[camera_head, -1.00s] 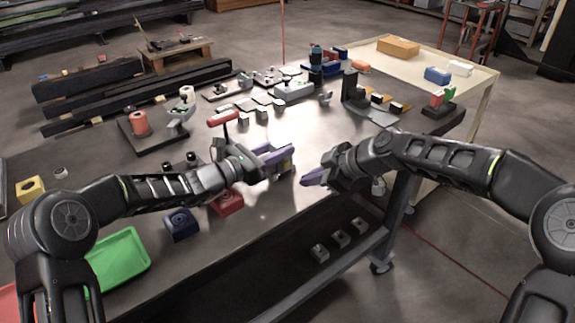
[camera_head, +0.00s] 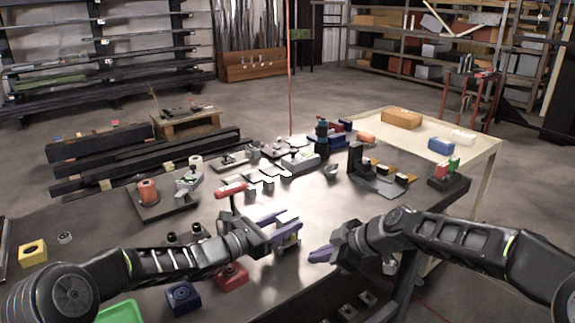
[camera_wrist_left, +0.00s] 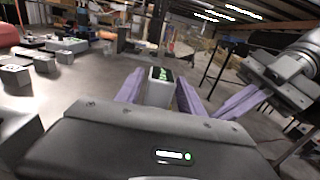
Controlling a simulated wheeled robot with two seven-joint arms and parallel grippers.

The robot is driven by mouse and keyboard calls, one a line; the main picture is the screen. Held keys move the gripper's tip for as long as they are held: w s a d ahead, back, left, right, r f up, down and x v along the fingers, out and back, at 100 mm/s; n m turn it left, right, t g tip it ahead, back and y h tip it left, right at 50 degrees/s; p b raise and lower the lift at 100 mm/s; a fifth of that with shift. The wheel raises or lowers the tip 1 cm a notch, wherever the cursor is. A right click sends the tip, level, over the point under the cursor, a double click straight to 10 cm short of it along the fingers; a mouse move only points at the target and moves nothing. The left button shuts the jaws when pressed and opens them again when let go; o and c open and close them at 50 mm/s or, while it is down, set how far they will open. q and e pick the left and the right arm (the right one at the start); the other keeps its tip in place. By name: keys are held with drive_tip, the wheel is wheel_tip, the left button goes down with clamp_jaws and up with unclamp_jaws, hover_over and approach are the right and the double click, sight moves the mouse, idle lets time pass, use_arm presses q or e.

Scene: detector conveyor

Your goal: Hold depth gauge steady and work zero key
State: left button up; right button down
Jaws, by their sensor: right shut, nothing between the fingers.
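My left gripper (camera_head: 285,229) is above the middle of the workbench. In the left wrist view, its purple fingers stand on either side of a small grey block with a black top and a green display (camera_wrist_left: 159,88), which looks like the depth gauge; the fingers appear closed on it. In the head view the gauge is mostly hidden by the fingers. My right gripper (camera_head: 321,254) is shut and empty, just right of the left gripper and apart from it. It also shows at the right of the left wrist view (camera_wrist_left: 243,99). I cannot make out the zero key.
Red (camera_head: 231,276) and blue (camera_head: 183,297) blocks sit near the front. Several fixtures line the back of the bench. A cream table (camera_head: 471,147) with boxes stands behind right.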

use_arm(q)
drive_tip(key=shift+o, duration=0.9)
drive_tip(key=v, duration=1.2)
